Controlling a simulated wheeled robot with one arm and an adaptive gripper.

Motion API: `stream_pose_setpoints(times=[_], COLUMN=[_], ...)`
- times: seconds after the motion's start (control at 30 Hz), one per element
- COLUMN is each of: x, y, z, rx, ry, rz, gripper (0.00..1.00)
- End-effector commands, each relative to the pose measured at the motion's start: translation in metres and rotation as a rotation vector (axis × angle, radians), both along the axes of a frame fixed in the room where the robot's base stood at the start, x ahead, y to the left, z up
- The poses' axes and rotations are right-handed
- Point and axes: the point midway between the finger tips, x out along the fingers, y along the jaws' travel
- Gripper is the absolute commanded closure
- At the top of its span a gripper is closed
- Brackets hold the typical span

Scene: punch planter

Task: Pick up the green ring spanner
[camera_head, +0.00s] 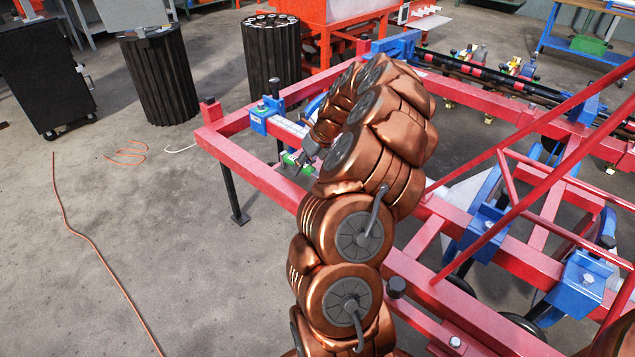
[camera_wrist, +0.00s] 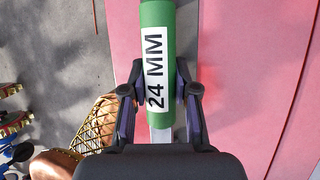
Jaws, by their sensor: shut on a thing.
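The green ring spanner (camera_wrist: 182,40) runs up the middle of the wrist view, with a white "24 MM" label on its green handle. A grey metal part shows below the handle. My gripper (camera_wrist: 157,98) is shut on the handle, one dark finger on each side. In the head view the gripper (camera_head: 309,151) is over the near left part of the red frame, and a small green piece of the spanner (camera_head: 290,159) shows beside it. The spanner's ring end cannot be made out. I cannot tell whether the spanner touches the frame.
The red frame (camera_head: 255,172) of the machine fills the right side, with blue brackets (camera_head: 262,122) and slanting red bars. Two dark ribbed bins (camera_head: 157,80) and a black cabinet (camera_head: 45,75) stand behind. An orange cable (camera_head: 82,238) lies on otherwise open floor at the left.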

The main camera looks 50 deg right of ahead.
Motion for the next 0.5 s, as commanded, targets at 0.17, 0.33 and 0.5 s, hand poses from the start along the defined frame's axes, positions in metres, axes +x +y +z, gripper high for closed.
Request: stream_pose_setpoints(times=[0.17,0.33,0.5], x=[0.0000,0.0000,-0.0001], y=[-0.0001,-0.0001,-0.0005], z=[0.0001,0.0003,0.0084], rx=[0.000,0.000,-0.001], ry=[0.000,0.000,0.000], rz=[0.000,0.000,0.000], gripper=[1.00,1.00,1.00])
